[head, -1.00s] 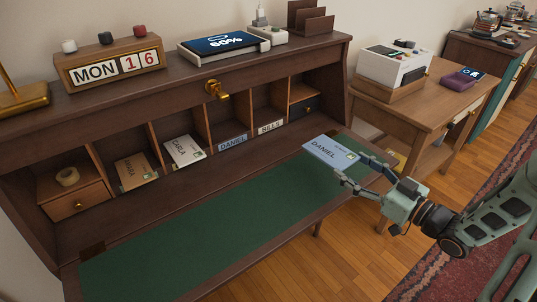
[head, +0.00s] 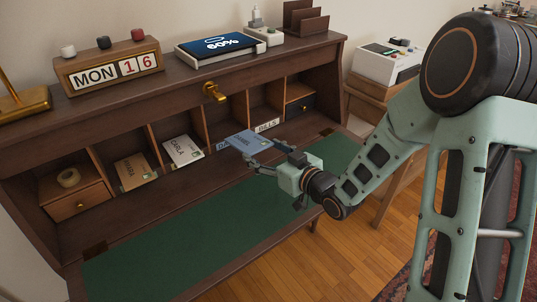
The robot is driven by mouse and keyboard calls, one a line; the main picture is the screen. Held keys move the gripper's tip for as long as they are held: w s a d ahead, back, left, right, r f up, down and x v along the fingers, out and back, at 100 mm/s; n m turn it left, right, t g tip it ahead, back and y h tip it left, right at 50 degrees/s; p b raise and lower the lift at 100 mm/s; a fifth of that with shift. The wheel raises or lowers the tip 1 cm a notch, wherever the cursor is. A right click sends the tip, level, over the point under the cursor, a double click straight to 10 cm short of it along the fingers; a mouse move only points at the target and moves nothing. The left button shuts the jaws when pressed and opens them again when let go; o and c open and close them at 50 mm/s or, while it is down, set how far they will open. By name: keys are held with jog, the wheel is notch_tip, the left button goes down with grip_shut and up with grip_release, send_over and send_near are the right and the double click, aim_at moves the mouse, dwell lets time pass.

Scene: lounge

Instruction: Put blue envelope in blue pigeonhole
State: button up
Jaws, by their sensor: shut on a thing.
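The blue envelope (head: 240,139), marked with a name, is held in my gripper (head: 263,153). My gripper is shut on its near right edge. The envelope lies roughly flat in front of the pigeonhole with the blue label (head: 221,146), which reads DANIEL in the earlier frame. The envelope covers most of that label and the lower part of the opening. The upper part of the blue-labelled pigeonhole (head: 226,115) shows dark and empty. I cannot tell whether the envelope's far edge has crossed the opening.
A white envelope (head: 182,151) and a brown envelope (head: 133,171) stand in the pigeonholes to the left. A BILLS label (head: 267,125) marks the one to the right. The green desk mat (head: 190,240) is clear. A brass knob (head: 213,92) sticks out above.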

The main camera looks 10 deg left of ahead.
aim_at(249, 142)
jog(key=b+x, duration=0.1)
jog(key=x, duration=0.6)
jog(key=shift+w+a+f+b, duration=0.15)
jog(key=shift+a+b, duration=0.15)
jog(key=shift+a, duration=0.05)
jog(key=shift+r+b+x, duration=0.15)
jog(key=shift+b+x, duration=0.6)
jog(key=shift+x, duration=1.15)
jog(key=shift+r+b+x, duration=0.15)
jog(key=shift+b+x, duration=0.55)
jog(key=shift+x, duration=1.15)
jog(key=o, duration=1.1)
jog(key=shift+c, duration=0.3)
jog(key=c, duration=1.4)
jog(key=shift+f, duration=0.2)
